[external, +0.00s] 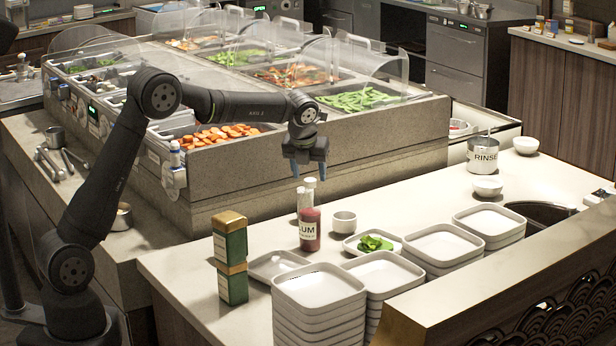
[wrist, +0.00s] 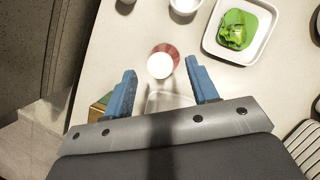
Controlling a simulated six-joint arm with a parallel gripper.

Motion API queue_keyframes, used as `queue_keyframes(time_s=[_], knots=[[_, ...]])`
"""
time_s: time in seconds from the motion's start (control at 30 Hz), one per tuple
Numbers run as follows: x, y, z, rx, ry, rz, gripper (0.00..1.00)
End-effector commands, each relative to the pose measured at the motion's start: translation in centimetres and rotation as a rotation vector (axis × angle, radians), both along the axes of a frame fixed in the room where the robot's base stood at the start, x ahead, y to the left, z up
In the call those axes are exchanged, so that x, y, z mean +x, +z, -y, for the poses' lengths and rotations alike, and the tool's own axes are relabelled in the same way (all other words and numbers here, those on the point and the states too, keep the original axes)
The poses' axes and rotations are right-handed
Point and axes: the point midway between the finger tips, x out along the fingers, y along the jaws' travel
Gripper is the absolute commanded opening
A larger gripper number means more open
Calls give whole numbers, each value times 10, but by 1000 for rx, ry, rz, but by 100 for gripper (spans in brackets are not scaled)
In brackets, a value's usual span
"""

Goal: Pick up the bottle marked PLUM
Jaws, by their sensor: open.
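The bottle (external: 309,229) stands upright on the counter, with dark red contents, a white cap and a pale label on which the letters "UM" show; the rest of the word is out of sight. Another pale shape, perhaps a second bottle, shows just behind its neck. My gripper (external: 305,168) points down with blue fingers, above the bottle and apart from it. In the wrist view the white cap and red side of the bottle (wrist: 161,64) appear between the two spread fingertips (wrist: 160,68). The gripper is open and empty.
Left of the bottle stand stacked green-and-tan boxes (external: 231,258). Right of it are a small white cup (external: 344,222) and a dish with green leaves (external: 374,243). Stacked white plates (external: 319,287) stand in front. A RINSE pot (external: 482,155) is farther right. The food-well unit (external: 260,160) rises behind.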

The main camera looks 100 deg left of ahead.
Motion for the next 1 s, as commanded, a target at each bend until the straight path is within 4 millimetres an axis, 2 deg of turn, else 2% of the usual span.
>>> queue_keyframes(time_s=[0.03,0.2,0.43,0.47,0.7,0.73,1.0], knots=[[0,-9,-3,-3,1,-2,54],[0,-32,-12,-1,2,-2,54],[1,-35,-14,1,2,-1,54],[1,-35,-14,1,2,-1,52],[1,-35,-13,1,1,-2,4],[1,-35,-13,1,1,-2,0],[1,-33,-14,3,1,0,0]])
